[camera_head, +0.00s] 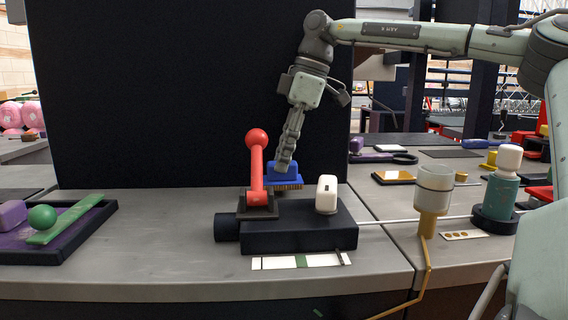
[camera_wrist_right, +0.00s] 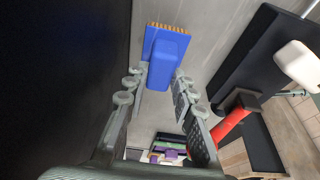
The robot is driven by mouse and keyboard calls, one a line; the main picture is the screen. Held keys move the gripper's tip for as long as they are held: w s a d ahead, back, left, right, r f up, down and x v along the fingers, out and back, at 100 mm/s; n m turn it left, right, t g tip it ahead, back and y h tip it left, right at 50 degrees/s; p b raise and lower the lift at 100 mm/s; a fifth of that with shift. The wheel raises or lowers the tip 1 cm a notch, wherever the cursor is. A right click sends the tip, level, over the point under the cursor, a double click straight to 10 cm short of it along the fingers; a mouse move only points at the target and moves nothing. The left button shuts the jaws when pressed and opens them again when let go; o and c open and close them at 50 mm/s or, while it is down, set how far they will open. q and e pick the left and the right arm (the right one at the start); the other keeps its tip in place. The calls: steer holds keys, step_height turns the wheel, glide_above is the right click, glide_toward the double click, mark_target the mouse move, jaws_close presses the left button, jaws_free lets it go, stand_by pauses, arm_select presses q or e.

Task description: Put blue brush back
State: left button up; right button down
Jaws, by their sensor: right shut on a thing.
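The blue brush (camera_head: 285,175) has a blue body and tan bristles. In the head view it is behind the red-knobbed lever (camera_head: 256,165), near the back of the grey bench. My right gripper (camera_head: 284,162) comes down from above and is shut on the brush's handle. In the right wrist view the brush (camera_wrist_right: 166,45) sits between the two fingers, with its bristles at the far end. I cannot tell whether the bristles touch the bench. My left gripper is out of view.
A black block (camera_head: 295,240) carrying the lever and a white knob (camera_head: 326,194) stands in front of the brush. A tall dark panel (camera_head: 170,90) rises behind. A dark tray (camera_head: 75,240) is at left; a clear cup on a yellow holder (camera_head: 432,205) is at right.

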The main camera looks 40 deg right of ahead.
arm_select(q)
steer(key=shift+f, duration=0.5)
arm_select(e)
steer(key=shift+f, duration=0.9)
steer(key=c, duration=1.3)
jaws_free()
steer(key=shift+f, duration=0.1)
steer(key=shift+o, duration=0.2)
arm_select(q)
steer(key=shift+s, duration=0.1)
